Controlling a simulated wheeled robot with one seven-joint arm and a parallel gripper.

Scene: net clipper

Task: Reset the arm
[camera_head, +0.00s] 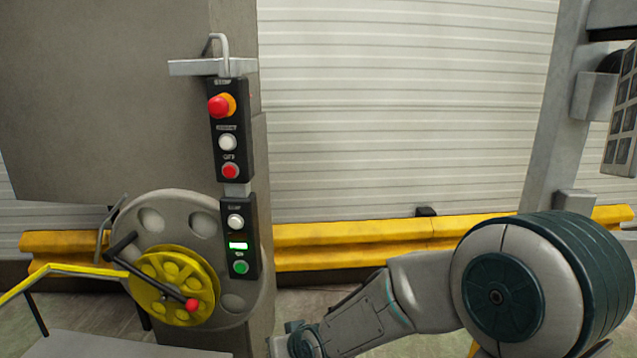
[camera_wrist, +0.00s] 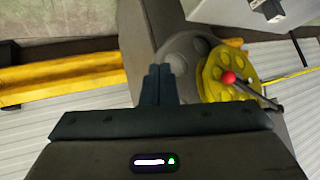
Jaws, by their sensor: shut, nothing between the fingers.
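My arm (camera_head: 390,305) shows at the lower right of the head view, folded low in front of the machine. My gripper's fingers are not clear in the head view; only the wrist end shows at the bottom edge. In the wrist view my gripper (camera_wrist: 158,72) is shut, its two dark fingers side by side with nothing between them. Beyond the fingers is the grey round disc (camera_wrist: 178,50) of the machine. The yellow handwheel (camera_wrist: 213,75) with its red knob (camera_wrist: 228,77) is to the right of the fingers, apart from them in the picture.
A black control box (camera_head: 231,135) with red, white and green buttons is mounted on the grey column. The yellow handwheel (camera_head: 160,285) and a yellow rail (camera_head: 60,270) are at the lower left. A yellow barrier (camera_head: 330,235) runs before the white shutter (camera_head: 400,110).

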